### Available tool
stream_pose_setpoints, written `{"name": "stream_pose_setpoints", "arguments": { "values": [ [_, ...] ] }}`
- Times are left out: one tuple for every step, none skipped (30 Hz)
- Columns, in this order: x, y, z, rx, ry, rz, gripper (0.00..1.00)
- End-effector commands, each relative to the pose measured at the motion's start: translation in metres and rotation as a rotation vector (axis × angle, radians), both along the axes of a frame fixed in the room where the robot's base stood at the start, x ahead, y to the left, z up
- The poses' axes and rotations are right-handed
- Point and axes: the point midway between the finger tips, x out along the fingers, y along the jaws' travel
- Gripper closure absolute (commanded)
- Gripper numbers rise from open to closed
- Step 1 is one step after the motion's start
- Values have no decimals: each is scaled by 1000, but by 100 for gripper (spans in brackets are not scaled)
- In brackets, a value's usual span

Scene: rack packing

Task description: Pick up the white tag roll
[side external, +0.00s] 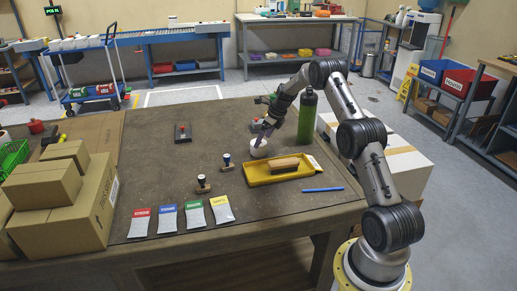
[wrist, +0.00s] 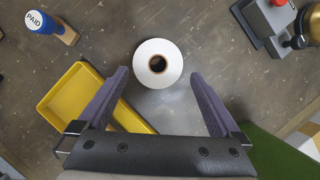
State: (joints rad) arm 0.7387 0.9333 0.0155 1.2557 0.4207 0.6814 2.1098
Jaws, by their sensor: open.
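The white tag roll (side external: 258,150) stands on the table behind the yellow tray in the side external view. In the wrist view the tag roll (wrist: 158,63) shows from above, with a dark round core. My gripper (wrist: 158,85) is open, one finger to the left and one to the right of the roll. The roll lies between and slightly beyond the fingertips in that view. My gripper (side external: 262,138) is right at the roll in the side view, where its fingers are too small to tell apart. I cannot tell whether they touch it.
A yellow tray (side external: 255,180) with a brush lies just in front of the roll. A green bottle (side external: 307,118) stands close to its right. Two stamps (side external: 203,184) (side external: 227,160) stand to the left.

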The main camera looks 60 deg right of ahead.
Motion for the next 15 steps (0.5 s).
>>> {"name": "stream_pose_setpoints", "arguments": {
  "values": [
    [3,1,-6,3,2,1,0],
    [5,2,-9,3,3,1,0],
    [8,3,-14,4,3,2,0],
    [10,3,-19,4,4,2,0],
    [13,4,-22,2,3,2,0],
    [16,5,-27,2,3,2,0],
    [18,4,-30,1,2,2,0],
    [19,4,-34,1,2,2,0],
    [21,4,-38,1,2,2,0],
    [22,4,-40,1,1,2,0],
    [23,4,-41,1,1,1,0],
    [23,4,-43,1,1,1,0],
    [24,4,-44,1,0,1,0],
    [24,4,-44,1,0,1,0],
    [24,4,-44,1,0,1,0]
  ]
}}
